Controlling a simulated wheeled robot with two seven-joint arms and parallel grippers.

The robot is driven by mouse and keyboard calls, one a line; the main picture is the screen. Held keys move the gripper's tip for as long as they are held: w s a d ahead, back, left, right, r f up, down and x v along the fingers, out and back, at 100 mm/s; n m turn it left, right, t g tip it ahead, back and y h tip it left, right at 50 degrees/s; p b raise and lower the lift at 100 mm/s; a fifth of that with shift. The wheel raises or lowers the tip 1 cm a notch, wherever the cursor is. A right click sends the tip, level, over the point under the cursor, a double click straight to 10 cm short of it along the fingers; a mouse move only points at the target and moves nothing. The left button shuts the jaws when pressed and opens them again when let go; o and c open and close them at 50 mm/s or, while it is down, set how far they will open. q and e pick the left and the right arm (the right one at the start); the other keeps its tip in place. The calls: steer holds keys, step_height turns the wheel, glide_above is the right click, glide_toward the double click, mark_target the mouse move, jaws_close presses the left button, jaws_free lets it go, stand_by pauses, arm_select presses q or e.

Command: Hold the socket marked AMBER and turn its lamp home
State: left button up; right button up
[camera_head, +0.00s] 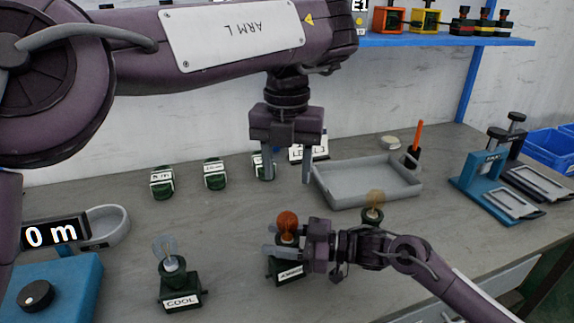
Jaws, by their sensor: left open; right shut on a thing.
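An orange lamp (287,221) stands upright in a dark green socket (284,270) at the front middle. The label on this socket's front is too small to read surely. My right gripper (270,241) reaches in from the right and is shut on this socket, just below the lamp's bulb; its fingers hide part of the socket. My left gripper (288,178) hangs above and behind the orange lamp, open and empty, fingers pointing down, apart from the lamp. Whether the lamp is fully seated cannot be told.
A socket marked COOL (180,290) with a clear lamp stands left. Another socket (371,215) with a pale amber lamp is partly behind my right wrist. Several small green labelled blocks (215,174) stand behind. A grey tray (340,200) and blue fixture (473,180) are right.

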steer(key=shift+f, duration=0.1)
steer(key=o, duration=1.1)
